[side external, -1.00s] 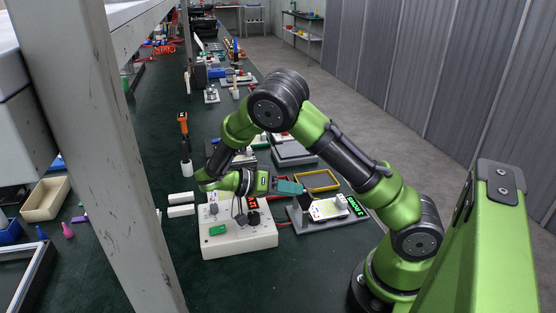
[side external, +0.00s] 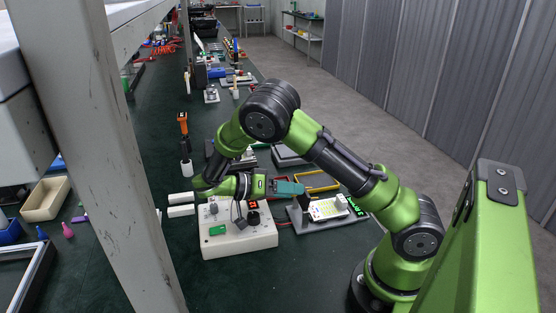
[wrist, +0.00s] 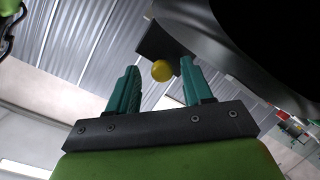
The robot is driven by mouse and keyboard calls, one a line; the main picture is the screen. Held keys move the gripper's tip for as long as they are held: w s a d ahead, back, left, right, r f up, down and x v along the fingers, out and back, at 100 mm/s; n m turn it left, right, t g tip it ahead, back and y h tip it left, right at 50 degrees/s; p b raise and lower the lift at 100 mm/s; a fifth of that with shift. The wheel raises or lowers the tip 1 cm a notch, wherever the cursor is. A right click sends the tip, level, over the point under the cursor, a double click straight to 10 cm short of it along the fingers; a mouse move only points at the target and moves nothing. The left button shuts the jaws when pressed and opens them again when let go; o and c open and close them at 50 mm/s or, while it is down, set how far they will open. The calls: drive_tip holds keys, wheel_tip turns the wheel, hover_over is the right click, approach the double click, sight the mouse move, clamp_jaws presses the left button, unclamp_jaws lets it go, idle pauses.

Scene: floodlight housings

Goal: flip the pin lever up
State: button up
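My gripper (side external: 290,188) has teal fingers and points right in the side view, at the left end of a grey board (side external: 296,220) carrying a white panel (side external: 327,209) and a green-lit display. In the wrist view my gripper (wrist: 160,66) has its two fingers apart with a clear gap. A small yellow ball (wrist: 161,71), possibly the lever's tip, shows between the fingertips in front of a dark block (wrist: 158,42). I cannot tell whether a finger touches it. The lever's shaft is not clear in either view.
A white control box (side external: 238,241) with a black knob and a red display stands below my wrist. A yellow frame (side external: 325,187) lies behind the fingers. White blocks (side external: 181,211) lie left of the box. A grey post (side external: 107,150) blocks part of the left side.

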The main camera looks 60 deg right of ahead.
drive_tip(key=v, duration=1.6)
drive_tip(key=shift+w+a, duration=0.3)
drive_tip(key=shift+r, duration=0.15)
